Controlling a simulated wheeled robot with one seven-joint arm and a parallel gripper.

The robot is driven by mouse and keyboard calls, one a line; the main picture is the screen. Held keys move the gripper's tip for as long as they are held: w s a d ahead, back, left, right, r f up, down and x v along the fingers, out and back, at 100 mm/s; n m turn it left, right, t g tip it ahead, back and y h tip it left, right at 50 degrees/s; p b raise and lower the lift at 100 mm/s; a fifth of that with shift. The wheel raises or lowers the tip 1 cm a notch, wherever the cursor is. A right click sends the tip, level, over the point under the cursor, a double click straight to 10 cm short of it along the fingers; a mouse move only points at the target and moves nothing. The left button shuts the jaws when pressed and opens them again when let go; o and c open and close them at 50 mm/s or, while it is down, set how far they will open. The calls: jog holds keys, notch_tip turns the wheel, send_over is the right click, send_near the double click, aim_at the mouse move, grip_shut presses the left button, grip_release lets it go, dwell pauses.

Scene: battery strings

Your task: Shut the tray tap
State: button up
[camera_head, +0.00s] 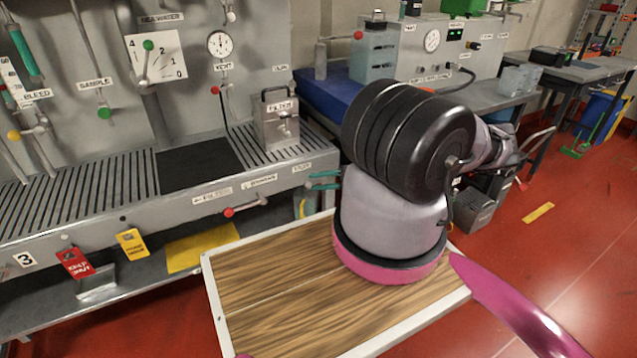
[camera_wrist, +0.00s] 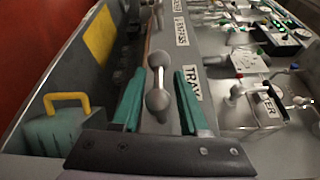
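In the wrist view the tray tap (camera_wrist: 158,98) is a grey lever with rounded knobs, beside the TRAY label (camera_wrist: 192,82) on the grey bench front. My gripper (camera_wrist: 160,76) is open, with one teal finger on each side of the tap. A gap shows between the tap and each finger, so it is not clamped. In the head view my gripper (camera_head: 312,181) is at the right end of the bench front, just below the TRAY label (camera_head: 301,167). The tap itself is not clearly visible there, and my arm hides part of this area.
A red-knobbed lever (camera_head: 245,207) sticks out left of my gripper, below the FILTER and BYPASS labels. The grated bench top (camera_head: 90,190) carries a metal filter box (camera_head: 277,122). A yellow-handled block (camera_wrist: 62,128) stands at lower left in the wrist view.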

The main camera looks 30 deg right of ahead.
jog(key=v, duration=1)
jog(key=shift+d, duration=0.4)
jog(key=shift+s, duration=0.15)
